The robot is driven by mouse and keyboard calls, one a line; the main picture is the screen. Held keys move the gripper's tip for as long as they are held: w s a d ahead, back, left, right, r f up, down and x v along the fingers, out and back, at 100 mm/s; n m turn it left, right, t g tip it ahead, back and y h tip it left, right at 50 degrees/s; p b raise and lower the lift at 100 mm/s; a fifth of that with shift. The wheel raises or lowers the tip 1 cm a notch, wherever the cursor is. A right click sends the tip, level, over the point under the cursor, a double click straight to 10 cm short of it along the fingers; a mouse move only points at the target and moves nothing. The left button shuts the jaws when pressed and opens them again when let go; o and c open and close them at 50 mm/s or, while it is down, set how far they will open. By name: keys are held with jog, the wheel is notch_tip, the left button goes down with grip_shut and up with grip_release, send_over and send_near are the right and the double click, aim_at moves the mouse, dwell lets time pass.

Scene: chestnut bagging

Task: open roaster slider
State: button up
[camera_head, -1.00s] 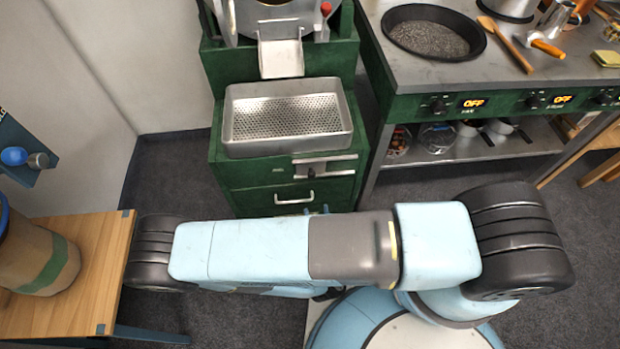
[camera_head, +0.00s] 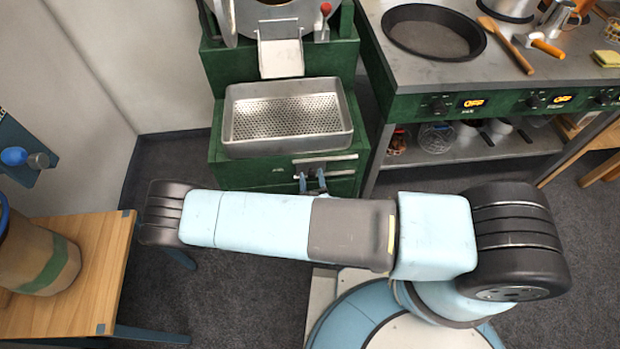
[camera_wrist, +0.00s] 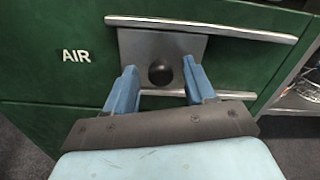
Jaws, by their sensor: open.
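The roaster slider is a grey metal plate (camera_wrist: 138,46) with a round black knob (camera_wrist: 160,73), set between two horizontal metal rails on the green roaster front, right of the word AIR. My gripper (camera_wrist: 160,68) is open in the wrist view, with one blue finger on each side of the knob. Gaps show between the knob and both fingers; depth contact cannot be told. In the head view my gripper (camera_head: 312,183) is at the rails below the perforated tray, and the slider is mostly hidden there.
The perforated metal tray (camera_head: 235,118) sits on the green roaster (camera_head: 240,176) just above the slider, under a chute (camera_head: 281,58). A counter with a dark pan (camera_head: 435,33) stands at right. A wooden table (camera_head: 95,250) stands at left. Dark floor lies between.

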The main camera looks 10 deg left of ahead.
grip_shut()
dwell(0.6)
